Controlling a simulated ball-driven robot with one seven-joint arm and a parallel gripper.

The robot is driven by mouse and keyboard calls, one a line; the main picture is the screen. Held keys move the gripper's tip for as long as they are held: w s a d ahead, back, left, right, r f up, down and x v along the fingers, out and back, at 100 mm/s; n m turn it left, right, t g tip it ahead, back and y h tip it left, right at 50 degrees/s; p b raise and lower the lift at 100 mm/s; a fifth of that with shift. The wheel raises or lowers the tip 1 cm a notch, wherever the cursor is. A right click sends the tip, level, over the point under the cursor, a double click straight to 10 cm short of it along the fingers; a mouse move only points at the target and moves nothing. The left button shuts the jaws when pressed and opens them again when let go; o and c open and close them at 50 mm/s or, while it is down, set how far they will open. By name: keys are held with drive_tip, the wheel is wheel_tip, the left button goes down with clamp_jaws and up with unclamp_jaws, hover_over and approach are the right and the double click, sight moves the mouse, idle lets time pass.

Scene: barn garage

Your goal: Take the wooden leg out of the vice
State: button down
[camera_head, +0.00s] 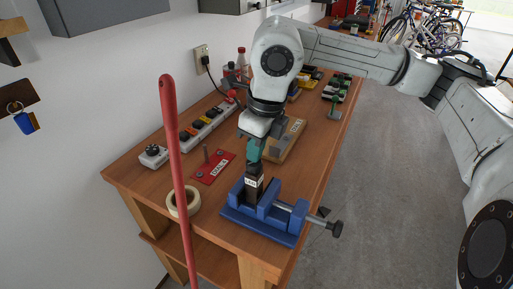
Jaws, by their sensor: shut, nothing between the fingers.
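The blue vice (270,222) sits near the front end of the wooden workbench, with its grey screw and dark knob toward the right. A dark upright piece with a white label (252,183), which appears to be the leg, stands between the vice jaws. Its lower end is hidden in the vice. My gripper (254,158) points down right above this piece, with teal fingers that look shut and empty. I cannot tell whether the fingertips touch the top of the piece.
A roll of tape (184,203), a red labelled plate (214,167) and a power strip (208,124) lie left of the vice. A tall red pole (174,150) stands in front of the bench. A wooden labelled block (285,141) lies behind.

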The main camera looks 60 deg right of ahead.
drive_tip(key=shift+s+f, duration=0.1)
drive_tip(key=shift+f, duration=0.4)
drive_tip(key=shift+s+f+b, duration=0.1)
drive_tip(key=shift+s+b, duration=0.05)
drive_tip(key=shift+b, duration=0.35)
drive_tip(key=shift+s+b, duration=0.3)
drive_tip(key=shift+b, duration=0.1)
drive_tip(key=shift+r, duration=0.2)
drive_tip(key=shift+w+r, duration=0.1)
drive_tip(key=shift+r, duration=0.55)
